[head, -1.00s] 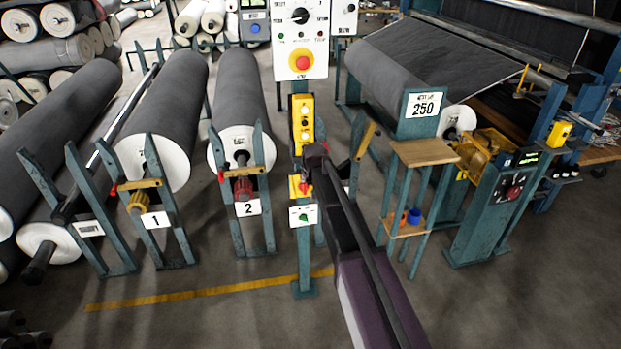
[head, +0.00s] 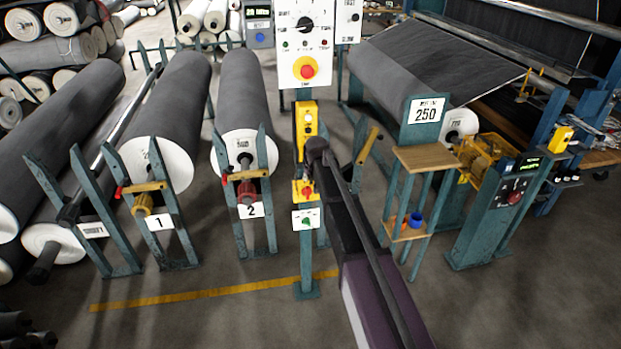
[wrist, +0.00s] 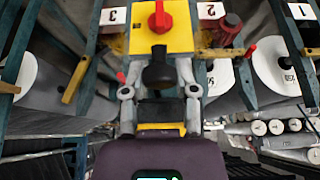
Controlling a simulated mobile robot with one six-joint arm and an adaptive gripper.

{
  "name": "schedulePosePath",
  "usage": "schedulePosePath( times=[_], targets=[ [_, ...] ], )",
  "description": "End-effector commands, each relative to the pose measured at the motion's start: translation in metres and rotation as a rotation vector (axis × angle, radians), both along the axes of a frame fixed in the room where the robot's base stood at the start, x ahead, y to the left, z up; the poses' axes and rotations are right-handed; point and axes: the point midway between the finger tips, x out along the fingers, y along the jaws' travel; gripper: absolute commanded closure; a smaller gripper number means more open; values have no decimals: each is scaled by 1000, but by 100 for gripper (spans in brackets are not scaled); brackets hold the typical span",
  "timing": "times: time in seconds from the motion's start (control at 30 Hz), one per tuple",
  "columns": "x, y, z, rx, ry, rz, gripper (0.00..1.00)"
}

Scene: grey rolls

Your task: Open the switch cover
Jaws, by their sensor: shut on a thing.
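A yellow switch plate with a red rotary knob (wrist: 159,17) fills the top middle of the wrist view. In the head view the yellow switch box (head: 299,193) sits low on the teal post, partly hidden by my arm. My gripper (wrist: 159,90) has its two grey fingers closed around a dark, rounded piece (wrist: 158,72) just in front of the plate. I cannot tell for sure whether this piece is the switch cover or how it joins the box. In the head view my gripper's fingertips are hidden behind my dark wrist.
A yellow button box (head: 307,118) is above the switch on the same post, and a white box with a green knob (head: 306,220) is below. Grey rolls on stands are at left. A small wooden-topped stand (head: 430,157) is close at right.

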Motion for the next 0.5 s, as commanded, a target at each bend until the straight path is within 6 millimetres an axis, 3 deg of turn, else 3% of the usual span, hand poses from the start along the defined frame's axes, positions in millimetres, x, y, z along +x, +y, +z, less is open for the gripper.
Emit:
schedulePosePath(
  times=[0.37,0.4,0.5],
  targets=[
    [2,1,1,-1,-6,1,100],
    [2,1,1,-1,-6,1,60],
    [2,1,1,-1,-5,2,30]
  ],
)
